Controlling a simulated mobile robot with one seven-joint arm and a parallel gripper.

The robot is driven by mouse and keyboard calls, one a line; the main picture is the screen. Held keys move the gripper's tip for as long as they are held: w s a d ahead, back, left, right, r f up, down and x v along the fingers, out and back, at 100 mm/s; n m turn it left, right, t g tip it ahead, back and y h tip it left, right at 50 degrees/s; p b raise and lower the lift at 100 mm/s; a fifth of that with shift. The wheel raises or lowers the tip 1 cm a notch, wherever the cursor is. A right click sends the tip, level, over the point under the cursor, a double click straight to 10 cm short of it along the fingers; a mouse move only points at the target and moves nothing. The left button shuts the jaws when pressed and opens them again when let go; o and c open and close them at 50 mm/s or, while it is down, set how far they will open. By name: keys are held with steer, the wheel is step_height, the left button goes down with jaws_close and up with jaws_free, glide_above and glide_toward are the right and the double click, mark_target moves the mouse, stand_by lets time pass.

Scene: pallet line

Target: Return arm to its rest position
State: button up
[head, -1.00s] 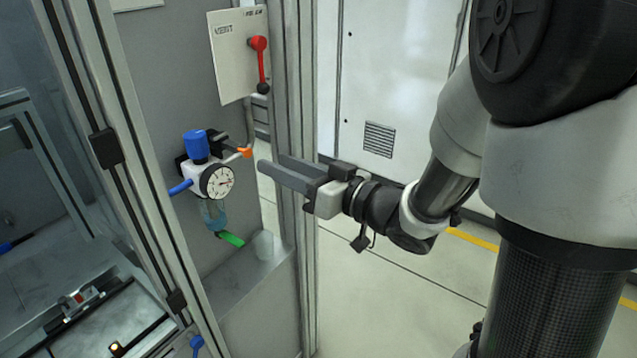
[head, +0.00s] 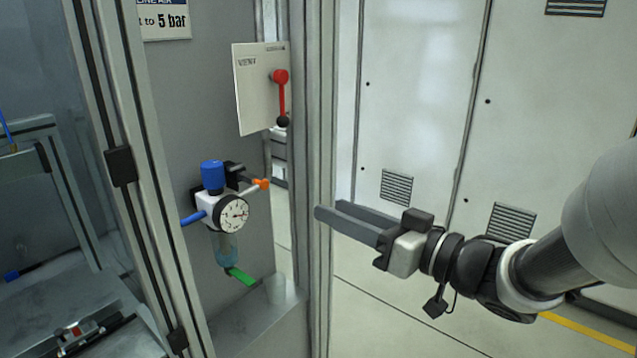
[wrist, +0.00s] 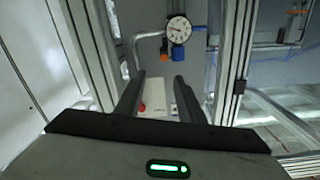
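My arm reaches in from the right edge of the head view. The air regulator with its round gauge (head: 233,215) and blue knob (head: 212,175) is on the grey panel, left of my gripper and apart from it. The gauge also shows in the wrist view (wrist: 179,29). The red lever (head: 281,95) on the white VENT plate (head: 252,95) hangs down.
The aluminium post (head: 317,290) stands close to my fingertips. A machine enclosure with a framed edge (head: 150,200) is on the left. White cabinets (head: 420,100) stand behind my gripper. Open floor (head: 390,315) lies below my gripper.

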steer(key=w+d+r+m+t+h+p, duration=0.25)
steer(key=w+d+r+h, duration=0.2)
steer(key=d+h, duration=0.25)
steer(key=s+d+m+g+h+p, duration=0.2)
steer(key=s+d+m+h+p, duration=0.15)
steer(key=d+h, duration=0.4)
steer(key=s+a+f+g+p, duration=0.1)
steer(key=s+a+g, duration=0.2)
steer(key=s, duration=0.5)
steer(key=s+a+f+g+y+p, duration=0.1)
steer(key=s+a+g, duration=0.2)
steer(key=s, duration=0.5)
steer(key=shift+s+a+f+m+g, duration=0.15)
steer(key=shift+f+m+g, duration=0.2)
steer(key=shift+g, duration=0.2)
